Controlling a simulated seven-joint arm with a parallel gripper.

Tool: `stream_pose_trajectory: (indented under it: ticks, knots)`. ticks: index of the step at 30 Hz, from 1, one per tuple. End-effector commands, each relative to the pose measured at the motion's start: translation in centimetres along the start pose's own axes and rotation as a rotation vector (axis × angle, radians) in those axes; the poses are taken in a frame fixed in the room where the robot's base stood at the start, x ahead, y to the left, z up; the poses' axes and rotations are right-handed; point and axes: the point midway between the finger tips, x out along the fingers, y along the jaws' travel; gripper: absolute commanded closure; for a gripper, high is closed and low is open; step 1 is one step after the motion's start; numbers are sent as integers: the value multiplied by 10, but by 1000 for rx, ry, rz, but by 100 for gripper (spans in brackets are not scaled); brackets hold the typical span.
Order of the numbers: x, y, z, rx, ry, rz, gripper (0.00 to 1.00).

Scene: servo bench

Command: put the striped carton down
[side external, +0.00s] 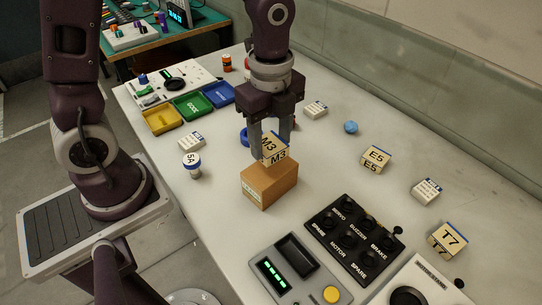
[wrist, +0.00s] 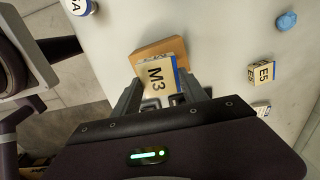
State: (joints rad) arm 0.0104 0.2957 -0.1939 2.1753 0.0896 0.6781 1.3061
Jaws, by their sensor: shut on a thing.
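My gripper (side external: 271,146) is shut on a small cream carton marked M3 (side external: 274,150), which has a blue stripe along its edge. In the wrist view the M3 carton (wrist: 158,80) sits between the two fingers, with its label up. The carton is over the top of a brown cardboard box (side external: 269,188), which stands on the white bench. The box also shows behind the carton in the wrist view (wrist: 146,55). I cannot tell whether the carton touches the box's top.
Similar blocks E5 (side external: 376,159) and T7 (side external: 447,239) stand to the right. A black button panel (side external: 354,238) and a grey display unit (side external: 297,277) are in front. A round 5A piece (side external: 192,166) and yellow, green and blue trays (side external: 190,106) lie to the left.

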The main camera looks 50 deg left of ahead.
Motion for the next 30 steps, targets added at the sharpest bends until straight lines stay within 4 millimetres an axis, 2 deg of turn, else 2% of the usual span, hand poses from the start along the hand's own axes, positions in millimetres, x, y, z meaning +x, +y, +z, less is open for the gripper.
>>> stream_pose_trajectory:
  ticks: [6, 17, 18, 21, 30]
  knots:
    - [39, 0, 0, 0, 0, 3, 91]
    - [46, -1, 0, -1, 0, -1, 91]
    - [47, -1, 0, 0, 0, -1, 48]
    - [46, -1, 0, -1, 0, -1, 28]
    - [45, -1, 0, -1, 0, -2, 28]
